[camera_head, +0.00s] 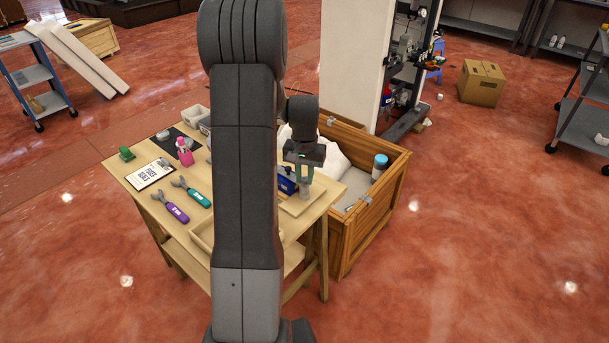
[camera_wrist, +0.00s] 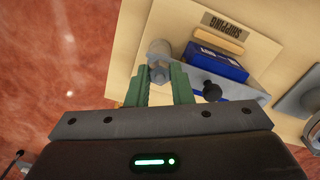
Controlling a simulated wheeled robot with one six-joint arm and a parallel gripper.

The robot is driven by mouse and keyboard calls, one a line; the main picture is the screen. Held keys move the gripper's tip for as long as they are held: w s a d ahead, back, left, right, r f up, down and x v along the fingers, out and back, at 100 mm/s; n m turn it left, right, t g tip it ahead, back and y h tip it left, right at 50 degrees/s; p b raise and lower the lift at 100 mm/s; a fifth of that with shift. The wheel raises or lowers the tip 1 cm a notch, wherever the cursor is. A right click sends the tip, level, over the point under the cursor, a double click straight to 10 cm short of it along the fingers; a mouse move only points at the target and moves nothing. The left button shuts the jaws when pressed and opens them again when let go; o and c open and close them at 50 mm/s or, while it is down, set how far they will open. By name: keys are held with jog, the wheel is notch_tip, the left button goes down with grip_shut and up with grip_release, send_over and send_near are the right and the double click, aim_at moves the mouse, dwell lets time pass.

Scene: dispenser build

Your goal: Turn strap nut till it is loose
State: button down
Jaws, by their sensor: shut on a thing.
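My gripper (camera_wrist: 160,86) has green fingers, shut on a grey cylindrical piece (camera_wrist: 158,52) at the edge of the shipping board. In the head view my gripper (camera_head: 305,172) is over the right end of the workbench. A dark round knob (camera_wrist: 211,90) sits on a grey part beside a blue box (camera_wrist: 216,62), just right of the fingers in the wrist view. I cannot tell for certain which of these is the strap nut. The blue box also shows in the head view (camera_head: 287,183), partly hidden by my arm.
A wooden crate (camera_head: 372,222) with a blue-capped container (camera_head: 380,166) stands close on the right. My arm hides the bench's middle.

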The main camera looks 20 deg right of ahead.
aim_at(305, 179)
jog(key=n, duration=0.6)
jog(key=shift+n, duration=0.3)
jog(key=n, duration=0.5)
jog(key=shift+n, duration=0.4)
jog(key=c, duration=1.3)
grip_release()
notch_tip(305, 179, up, 14)
jog(key=shift+f, duration=0.1)
